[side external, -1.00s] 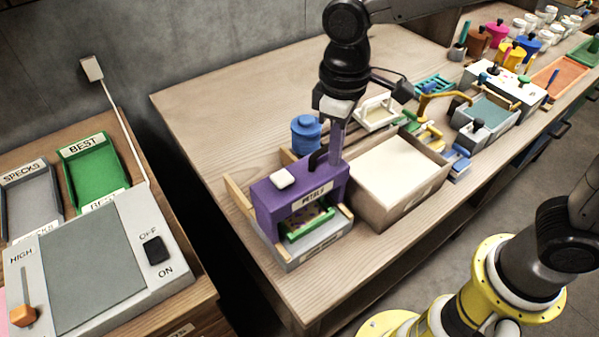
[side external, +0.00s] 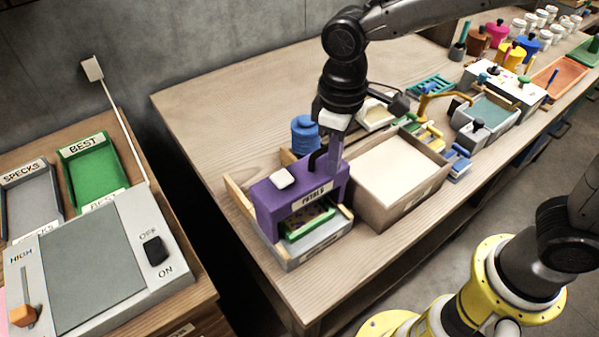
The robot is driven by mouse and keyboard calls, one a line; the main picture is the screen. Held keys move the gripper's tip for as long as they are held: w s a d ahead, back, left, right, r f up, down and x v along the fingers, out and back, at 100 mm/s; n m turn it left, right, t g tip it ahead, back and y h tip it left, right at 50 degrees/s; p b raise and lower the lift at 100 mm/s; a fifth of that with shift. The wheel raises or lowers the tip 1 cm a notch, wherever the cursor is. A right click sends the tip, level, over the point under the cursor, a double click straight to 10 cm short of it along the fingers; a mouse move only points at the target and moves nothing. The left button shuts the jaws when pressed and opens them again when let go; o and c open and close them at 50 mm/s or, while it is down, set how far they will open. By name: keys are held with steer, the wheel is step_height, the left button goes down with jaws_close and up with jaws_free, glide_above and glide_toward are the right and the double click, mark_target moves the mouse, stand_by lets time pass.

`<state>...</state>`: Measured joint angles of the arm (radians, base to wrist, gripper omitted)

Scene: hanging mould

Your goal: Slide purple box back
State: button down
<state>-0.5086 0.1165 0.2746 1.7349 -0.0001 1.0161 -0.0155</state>
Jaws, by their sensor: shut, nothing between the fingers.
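The purple box (side external: 263,207) with a "PETALS" label stands at the left end of the long bench, over a grey tray with wooden rails (side external: 238,194). It has a white block (side external: 284,179) and a black handle (side external: 313,160) on top. A green piece (side external: 309,223) shows in its front opening. My gripper (side external: 331,172) is shut and empty, pointing down beside the handle at the box's top. I cannot tell whether its tips touch the box or the handle.
An open box with a pale filling (side external: 397,172) stands close to the right of the purple box. A blue lidded jar (side external: 305,134) is behind it. The bench (side external: 225,110) is bare at the back left. A gap separates it from the left cabinet with its grey panel (side external: 85,260).

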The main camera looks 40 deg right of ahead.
steer(key=w, duration=1.5)
stand_by(1.1)
steer(key=shift+r, duration=0.1)
steer(key=shift+s+r, duration=0.3)
steer(key=shift+r, duration=0.15)
step_height(320, 180, up, 8)
stand_by(0.9)
